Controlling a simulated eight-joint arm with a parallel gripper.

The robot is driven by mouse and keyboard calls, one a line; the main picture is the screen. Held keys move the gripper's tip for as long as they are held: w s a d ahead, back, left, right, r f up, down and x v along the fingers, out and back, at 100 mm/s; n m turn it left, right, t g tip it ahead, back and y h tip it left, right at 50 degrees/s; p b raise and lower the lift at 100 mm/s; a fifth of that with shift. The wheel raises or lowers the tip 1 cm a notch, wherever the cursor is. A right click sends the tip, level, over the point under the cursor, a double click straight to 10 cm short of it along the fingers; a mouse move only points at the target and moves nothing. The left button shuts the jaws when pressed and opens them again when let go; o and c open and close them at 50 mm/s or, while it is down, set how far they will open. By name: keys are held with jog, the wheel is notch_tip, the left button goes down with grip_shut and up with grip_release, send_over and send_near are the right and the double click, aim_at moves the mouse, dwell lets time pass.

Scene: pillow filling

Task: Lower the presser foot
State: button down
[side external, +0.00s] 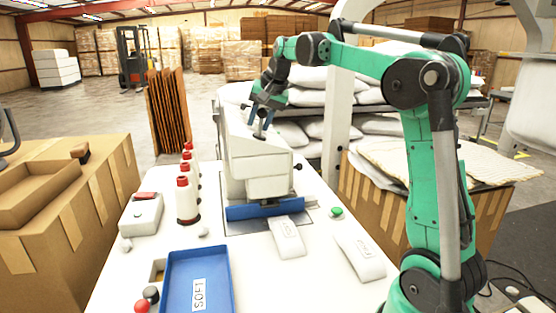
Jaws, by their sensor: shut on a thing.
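The white sewing machine (258,168) stands upright on the white worktable, with a blue strip (265,210) along its base. My gripper (261,117) is at the upper part of the machine head, pointing down. It is shut on a small dark lever (260,133) at the top of the head, which looks like the presser foot lever; the contact is small and partly hidden by the fingers. The presser foot itself cannot be made out from this side.
Red-topped thread cones (187,200) stand left of the machine. A blue tray (197,283) lies in front, with white pouches (286,237) to its right. A green button (337,212) and a red-switched box (143,215) are on the table. Stacked pillows (318,128) are behind.

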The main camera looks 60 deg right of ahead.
jog(key=shift+s+d+f+m+t+y, duration=0.1)
jog(key=shift+s+d+m+t+y, duration=0.15)
jog(key=shift+t+y, duration=0.25)
jog(key=shift+s+d+f+m+t+y, duration=0.1)
jog(key=shift+s+d+m+t+y, duration=0.1)
jog(key=shift+t+y, duration=0.3)
jog(key=c, duration=0.8)
grip_release()
jog(key=shift+c, duration=0.2)
jog(key=shift+r, duration=0.1)
